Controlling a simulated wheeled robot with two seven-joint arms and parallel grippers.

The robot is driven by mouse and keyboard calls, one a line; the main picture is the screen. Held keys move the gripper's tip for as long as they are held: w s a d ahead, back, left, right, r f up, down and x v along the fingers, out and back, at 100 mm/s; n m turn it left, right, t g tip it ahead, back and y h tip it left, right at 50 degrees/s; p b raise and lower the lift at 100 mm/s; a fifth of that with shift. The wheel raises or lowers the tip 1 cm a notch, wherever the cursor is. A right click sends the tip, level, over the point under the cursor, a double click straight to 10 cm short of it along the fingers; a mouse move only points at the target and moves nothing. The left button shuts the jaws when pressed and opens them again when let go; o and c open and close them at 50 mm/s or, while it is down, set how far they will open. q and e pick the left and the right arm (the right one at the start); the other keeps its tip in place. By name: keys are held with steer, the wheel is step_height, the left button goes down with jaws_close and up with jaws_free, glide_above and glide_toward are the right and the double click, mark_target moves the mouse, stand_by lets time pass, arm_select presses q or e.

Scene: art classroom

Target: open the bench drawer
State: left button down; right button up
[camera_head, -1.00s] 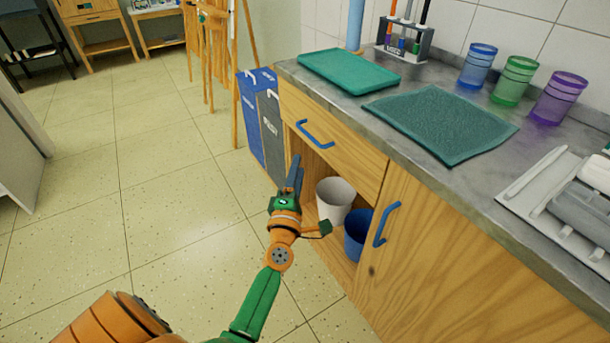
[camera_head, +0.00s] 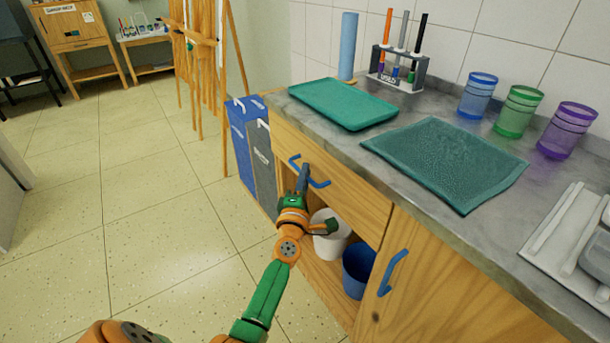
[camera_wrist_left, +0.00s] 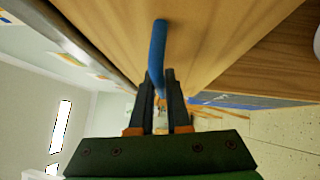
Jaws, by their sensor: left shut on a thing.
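The bench drawer (camera_head: 343,179) is a wooden front below the grey counter, with a blue bar handle (camera_head: 318,183). The drawer front looks flush with the bench in the head view. My left gripper (camera_head: 303,174) is at the handle, shut on it. In the left wrist view the blue handle (camera_wrist_left: 157,50) runs down between the two dark fingers (camera_wrist_left: 160,95), and the wooden drawer front fills the area behind it. The fingers cover part of the handle in the head view. My right gripper is not in view.
Below the drawer is an open shelf with a white bin (camera_head: 331,240) and a blue bin (camera_head: 358,270). A cupboard door with a blue handle (camera_head: 392,272) is to the right. Blue and grey bins (camera_head: 262,160) stand at the bench's left end. The floor at left is clear.

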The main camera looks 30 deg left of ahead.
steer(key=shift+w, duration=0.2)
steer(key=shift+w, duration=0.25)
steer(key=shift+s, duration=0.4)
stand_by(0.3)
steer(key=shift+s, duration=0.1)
